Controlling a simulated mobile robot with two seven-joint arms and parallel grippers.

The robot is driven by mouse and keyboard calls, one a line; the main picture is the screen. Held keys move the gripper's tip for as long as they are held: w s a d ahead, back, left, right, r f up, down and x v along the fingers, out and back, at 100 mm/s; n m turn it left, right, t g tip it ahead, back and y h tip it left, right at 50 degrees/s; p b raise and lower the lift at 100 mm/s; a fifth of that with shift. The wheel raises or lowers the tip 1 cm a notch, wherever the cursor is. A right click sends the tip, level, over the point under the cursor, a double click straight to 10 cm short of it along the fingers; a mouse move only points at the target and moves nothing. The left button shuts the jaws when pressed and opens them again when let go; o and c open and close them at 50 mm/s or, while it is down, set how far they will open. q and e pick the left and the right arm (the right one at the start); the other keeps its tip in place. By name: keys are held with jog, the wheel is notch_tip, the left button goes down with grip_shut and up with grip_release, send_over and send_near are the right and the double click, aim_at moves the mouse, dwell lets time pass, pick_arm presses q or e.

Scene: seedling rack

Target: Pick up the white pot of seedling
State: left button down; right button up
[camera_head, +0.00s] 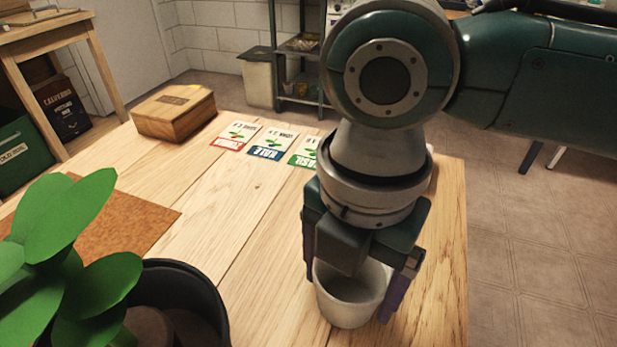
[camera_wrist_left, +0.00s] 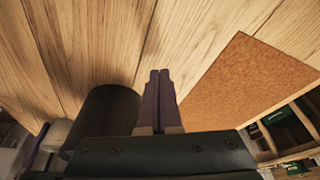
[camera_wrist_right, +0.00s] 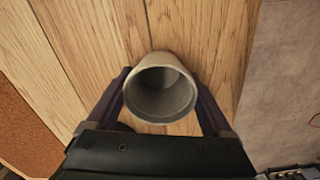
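The white pot (camera_head: 345,306) stands near the front right of the table, and no plant shows inside it. It also shows in the right wrist view (camera_wrist_right: 160,88). My right gripper (camera_head: 350,285) comes down over it with one finger on each side, open around the pot. The fingers (camera_wrist_right: 162,78) are close to its wall; I cannot tell whether they touch it. My left gripper (camera_wrist_left: 160,73) is shut and empty above the table; it is out of the head view. A leafy green plant (camera_head: 70,265) is at the front left by a dark pot (camera_head: 180,272).
The wooden table (camera_head: 240,210) holds a brown mat (camera_head: 125,225), a wooden box (camera_head: 174,110) and seed cards (camera_head: 270,143) further back. Bare wood lies between the dark pot and the white pot. The table's right edge is close to the white pot.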

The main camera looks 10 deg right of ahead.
jog(key=c, duration=0.7)
jog(key=shift+r, duration=0.1)
jog(key=shift+c, duration=0.2)
